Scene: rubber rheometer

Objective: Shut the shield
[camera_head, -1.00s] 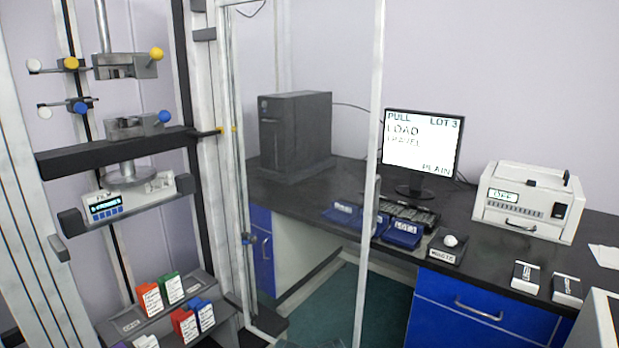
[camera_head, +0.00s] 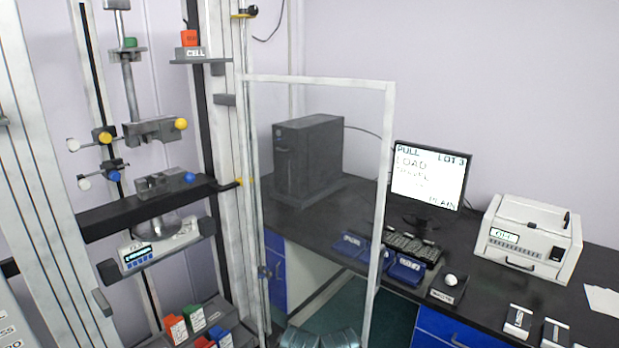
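The shield (camera_head: 388,135) is a clear panel in a pale frame. It stands open, swung out from the right column of the test machine, with its free edge to the right. The bench shows through its pane. Its lower end is cut off by the picture's bottom edge. The machine's open front shows an upper clamp (camera_head: 155,130) and a lower clamp (camera_head: 163,183) with yellow, white and blue knobs. Neither gripper can be made out. Two rounded grey-teal shapes at the bottom edge, in front of the shield's lower part, look like parts of my arms.
A dark bench holds a black computer tower (camera_head: 305,160), a monitor (camera_head: 428,178), a keyboard (camera_head: 408,246) and a white device (camera_head: 530,238). A crossbeam (camera_head: 110,218) spans the machine.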

